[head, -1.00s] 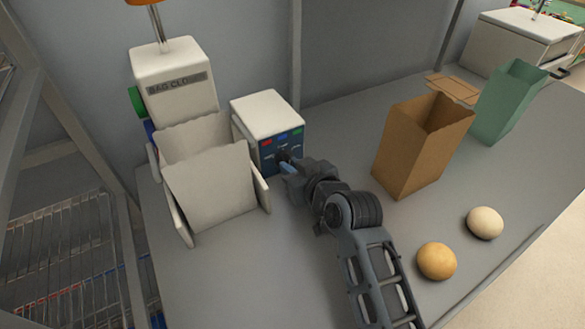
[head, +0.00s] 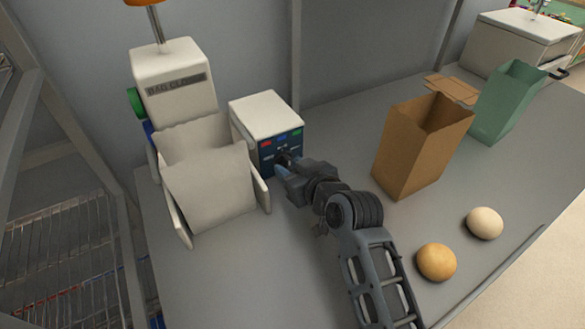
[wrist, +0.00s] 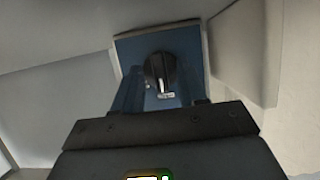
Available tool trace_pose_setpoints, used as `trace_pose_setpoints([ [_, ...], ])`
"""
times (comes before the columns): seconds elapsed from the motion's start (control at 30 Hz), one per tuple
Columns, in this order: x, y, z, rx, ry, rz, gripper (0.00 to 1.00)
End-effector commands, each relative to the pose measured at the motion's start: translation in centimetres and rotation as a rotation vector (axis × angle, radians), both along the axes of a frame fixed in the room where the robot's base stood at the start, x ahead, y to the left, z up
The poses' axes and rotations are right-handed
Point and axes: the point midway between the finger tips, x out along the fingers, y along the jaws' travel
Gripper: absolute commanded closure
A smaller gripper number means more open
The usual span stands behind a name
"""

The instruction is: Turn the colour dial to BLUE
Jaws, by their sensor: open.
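The dial box (head: 266,113) is white with a dark blue front panel and stands beside the bag closer. Its panel carries red, blue and green labels along the top. The black round dial (wrist: 159,68) shows in the wrist view, with a pale pointer mark at its lower edge in the picture. My gripper (head: 284,168) is open at the lower part of the panel, its fingers on either side of the dial in the wrist view. I cannot tell whether they touch it. In the head view the gripper largely hides the dial.
The white bag closer (head: 175,82) with its cream holder (head: 211,190) stands close on the left. A brown paper bag (head: 412,150), a green bag (head: 508,100) and two round buns (head: 436,261) are on the right. The grey counter (head: 260,270) is clear in front.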

Motion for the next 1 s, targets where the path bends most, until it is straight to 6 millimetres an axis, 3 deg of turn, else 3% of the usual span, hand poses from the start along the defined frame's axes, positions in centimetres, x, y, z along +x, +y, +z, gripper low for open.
trace_pose_setpoints([
  [0.23, -0.8, -0.6, 0.4, 0.000, -0.002, -0.001, 0.58],
  [0.7, -5.6, -3.8, 2.7, 0.001, -0.001, 0.000, 0.58],
  [1.0, -6.0, -4.0, 3.0, 0.000, 0.000, 0.000, 0.58],
])
